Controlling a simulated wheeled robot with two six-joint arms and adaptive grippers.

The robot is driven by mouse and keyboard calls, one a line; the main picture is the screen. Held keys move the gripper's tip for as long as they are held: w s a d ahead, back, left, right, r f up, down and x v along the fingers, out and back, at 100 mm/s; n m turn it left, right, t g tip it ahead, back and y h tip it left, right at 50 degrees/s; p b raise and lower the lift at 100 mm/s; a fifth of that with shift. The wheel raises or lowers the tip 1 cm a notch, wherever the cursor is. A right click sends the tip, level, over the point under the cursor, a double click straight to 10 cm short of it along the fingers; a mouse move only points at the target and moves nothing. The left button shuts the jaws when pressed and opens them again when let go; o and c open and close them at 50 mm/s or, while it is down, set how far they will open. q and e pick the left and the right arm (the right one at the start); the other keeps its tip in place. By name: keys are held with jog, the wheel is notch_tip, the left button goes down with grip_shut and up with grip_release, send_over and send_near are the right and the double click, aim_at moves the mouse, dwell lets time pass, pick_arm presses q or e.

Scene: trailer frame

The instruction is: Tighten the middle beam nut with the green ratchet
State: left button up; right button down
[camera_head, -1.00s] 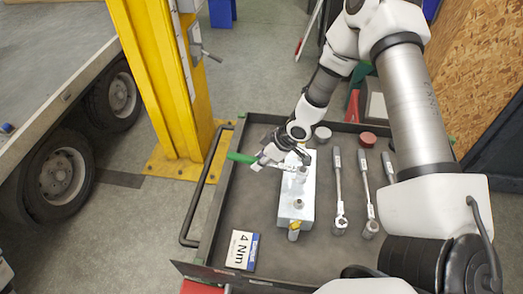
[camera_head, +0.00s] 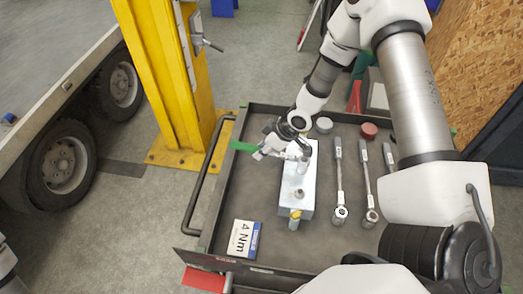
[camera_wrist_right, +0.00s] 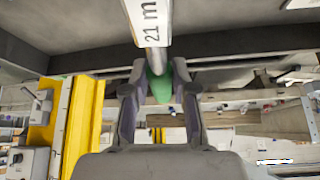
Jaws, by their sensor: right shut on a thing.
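My right gripper (camera_head: 266,150) is shut on the green ratchet (camera_head: 243,147), left of the metal beam block. In the right wrist view my right gripper (camera_wrist_right: 159,100) has the green handle (camera_wrist_right: 160,86) between its fingers, and a white label reading "21 m" shows above. The ratchet reaches right toward the middle nut (camera_head: 303,167) on the beam (camera_head: 296,206). Its head seems to be at that nut, but the gripper and arm partly hide the spot, so I cannot tell whether it is seated. A nearer nut (camera_head: 298,192) stands uncovered. My left gripper is not in view.
The beam lies on a dark tray-topped cart (camera_head: 270,240). Several other ratchets (camera_head: 339,190) lie to its right. A "4 Nm" card (camera_head: 243,239) lies at front left. Grey (camera_head: 323,125) and red (camera_head: 368,131) round things sit behind. A yellow post (camera_head: 165,90) stands left.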

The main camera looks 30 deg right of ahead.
jog(key=shift+w+d+m+h, duration=0.3)
jog(key=shift+w+d+m, duration=0.1)
jog(key=shift+m, duration=0.1)
jog(key=shift+s+a+n, duration=0.35)
jog(key=shift+n, duration=0.15)
jog(key=shift+a+r, duration=0.15)
jog(key=shift+r, duration=0.25)
